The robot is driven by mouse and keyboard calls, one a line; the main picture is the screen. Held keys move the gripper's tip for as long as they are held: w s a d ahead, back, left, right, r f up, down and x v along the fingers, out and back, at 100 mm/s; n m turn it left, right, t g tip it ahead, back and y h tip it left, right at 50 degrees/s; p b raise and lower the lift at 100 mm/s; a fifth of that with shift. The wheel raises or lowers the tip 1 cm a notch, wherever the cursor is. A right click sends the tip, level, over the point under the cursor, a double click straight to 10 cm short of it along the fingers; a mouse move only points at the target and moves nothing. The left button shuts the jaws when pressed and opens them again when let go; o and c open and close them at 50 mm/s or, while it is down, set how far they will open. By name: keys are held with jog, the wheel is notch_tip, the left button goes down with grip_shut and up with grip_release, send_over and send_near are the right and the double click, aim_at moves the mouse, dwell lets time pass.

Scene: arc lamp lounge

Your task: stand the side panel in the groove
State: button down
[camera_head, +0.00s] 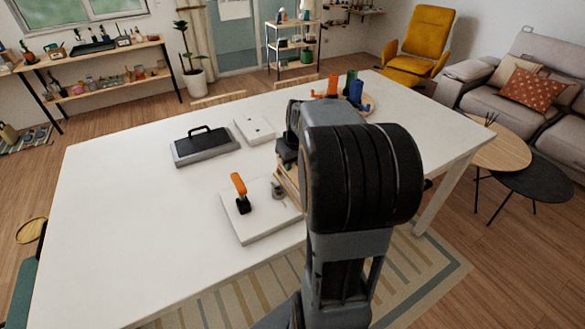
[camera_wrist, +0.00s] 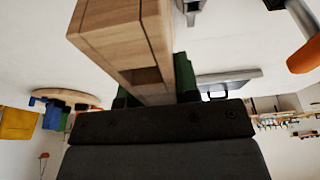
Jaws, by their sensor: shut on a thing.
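The side panel, a light wooden piece with a notch (camera_wrist: 120,30), is between the green fingers of my gripper (camera_wrist: 155,88) in the wrist view. In the head view, a strip of the wooden panel (camera_head: 287,189) shows beside my arm, by the right edge of a white board (camera_head: 258,228). The board carries a clamp with an orange handle (camera_head: 239,184) and a small grey part (camera_head: 278,190). The orange handle also shows in the wrist view (camera_wrist: 304,56). My arm covers most of the panel and gripper; I cannot make out the groove or whether the panel touches the board.
A grey block with a black handle (camera_head: 205,147) and a white plate (camera_head: 254,129) lie farther back on the white table (camera_head: 130,220). A round wooden tray with orange, green and blue pieces (camera_head: 355,92) stands at the back right. The table's left side is clear.

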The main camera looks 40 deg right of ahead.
aim_at(293, 170)
jog(key=shift+w+d+f, duration=0.3)
jog(key=shift+w+f, duration=0.05)
jog(key=shift+f, duration=0.2)
jog(key=shift+w+d+f, duration=0.25)
jog(key=shift+w+f, duration=0.05)
jog(key=shift+f, duration=0.2)
notch_tip(293, 170, down, 2)
jog(key=shift+s+f, duration=0.1)
jog(key=shift+s+a+f, duration=0.1)
jog(key=shift+s+f, duration=0.05)
jog(key=shift+f, duration=0.45)
jog(key=c, duration=1.2)
grip_release()
jog(key=shift+f, duration=0.1)
jog(key=shift+o, duration=0.7)
jog(key=shift+w, duration=0.25)
jog(key=shift+o, duration=1.1)
